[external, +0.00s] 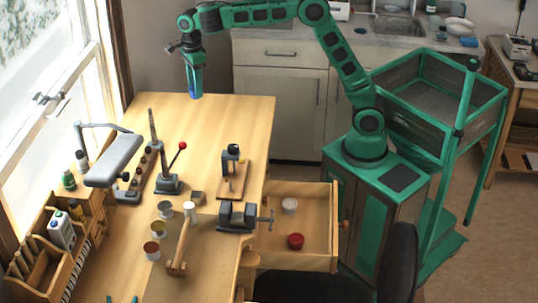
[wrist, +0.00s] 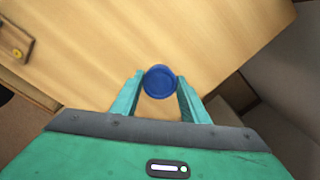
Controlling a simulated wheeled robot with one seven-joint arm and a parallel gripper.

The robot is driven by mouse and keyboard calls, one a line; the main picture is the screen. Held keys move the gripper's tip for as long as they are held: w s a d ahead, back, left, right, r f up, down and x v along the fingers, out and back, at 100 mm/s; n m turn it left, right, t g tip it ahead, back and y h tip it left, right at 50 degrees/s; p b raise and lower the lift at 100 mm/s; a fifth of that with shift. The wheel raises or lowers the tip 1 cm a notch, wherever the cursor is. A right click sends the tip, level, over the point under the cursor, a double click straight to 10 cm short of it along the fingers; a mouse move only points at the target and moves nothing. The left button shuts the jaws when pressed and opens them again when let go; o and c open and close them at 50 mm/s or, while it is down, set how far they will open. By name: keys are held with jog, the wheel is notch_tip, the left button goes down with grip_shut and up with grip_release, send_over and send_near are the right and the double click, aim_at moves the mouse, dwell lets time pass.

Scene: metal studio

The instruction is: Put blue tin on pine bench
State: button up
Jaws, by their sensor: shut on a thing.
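The blue tin (wrist: 160,82) is between the two fingers of my gripper (wrist: 157,92) in the wrist view, with its round blue top facing the camera. In the external view my gripper (external: 194,68) points down near the far edge of the pine bench (external: 235,115), and the blue tin (external: 196,84) hangs below it. My gripper is shut on the tin. The tin appears at or above the far part of the bench top; I cannot tell whether its bottom touches the wood. The bench top (wrist: 200,30) lies behind the tin in the wrist view.
The far end of the bench is mostly clear. Nearer stand a lever tool (external: 170,178), a grey lamp (external: 115,158), a small press (external: 233,170), a vise (external: 238,216) and several small tins. An open drawer (external: 310,215) juts out at right, holding a red tin (external: 296,241).

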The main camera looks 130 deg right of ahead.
jog(key=d+f, duration=0.1)
jog(key=d, duration=0.1)
jog(key=d+f, duration=0.1)
jog(key=d, duration=0.1)
jog(key=d+f, duration=0.1)
jog(key=d, duration=0.1)
jog(key=shift+s+f, duration=0.3)
jog(key=shift+f, duration=2)
jog(key=shift+f, duration=0.1)
jog(key=o, duration=1)
jog(key=shift+o, duration=0.3)
